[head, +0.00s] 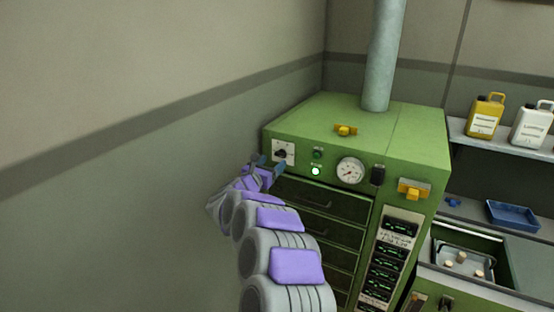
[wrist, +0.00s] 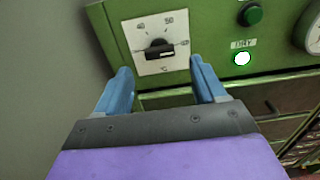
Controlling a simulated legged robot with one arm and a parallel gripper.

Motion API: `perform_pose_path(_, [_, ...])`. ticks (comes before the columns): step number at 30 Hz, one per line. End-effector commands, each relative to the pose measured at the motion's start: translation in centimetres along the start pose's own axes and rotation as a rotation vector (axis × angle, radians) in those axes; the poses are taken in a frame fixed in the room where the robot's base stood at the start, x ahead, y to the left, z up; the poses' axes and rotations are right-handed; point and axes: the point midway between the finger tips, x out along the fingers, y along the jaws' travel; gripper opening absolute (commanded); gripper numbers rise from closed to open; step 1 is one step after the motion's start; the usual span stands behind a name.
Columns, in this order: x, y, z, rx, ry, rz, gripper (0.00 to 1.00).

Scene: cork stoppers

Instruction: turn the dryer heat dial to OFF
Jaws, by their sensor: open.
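The dryer (head: 420,145) is a green cabinet with a column of drawers. Its heat dial (head: 281,154) is a black knob on a white plate at the front's upper left. In the wrist view the dial (wrist: 159,50) shows a scale with 40, 50 and 60 and a °C mark; its bar lies nearly level. I cannot make out an OFF mark. My gripper (head: 270,163) is open and empty, just in front of and below the dial. In the wrist view its blue fingers (wrist: 165,82) stand apart, below the dial plate's lower corners, with the knob between and beyond them.
Right of the dial are a dark green button (wrist: 250,15), a lit lamp (head: 316,171) and a round gauge (head: 350,171). A wall (head: 130,190) runs close on the left. Yellow and white jugs (head: 485,116) stand on a shelf at right, above a blue tray (head: 513,214).

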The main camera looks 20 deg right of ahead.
Motion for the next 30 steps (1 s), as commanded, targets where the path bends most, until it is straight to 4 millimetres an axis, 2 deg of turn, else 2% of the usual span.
perform_pose_path(3, [1.9, -0.1, 0.1, 0.0, -0.005, -0.002, 0.7])
perform_pose_path(9, [3.9, -0.1, 0.1, 0.001, -0.002, -0.002, 0.7])
perform_pose_path(15, [4.7, 0.0, 0.1, 0.0, -0.002, 0.0, 0.7])
perform_pose_path(23, [4.7, 0.0, 0.1, 0.0, -0.001, 0.001, 0.7])
perform_pose_path(30, [4.7, 0.0, 0.1, 0.0, -0.001, 0.001, 0.48])
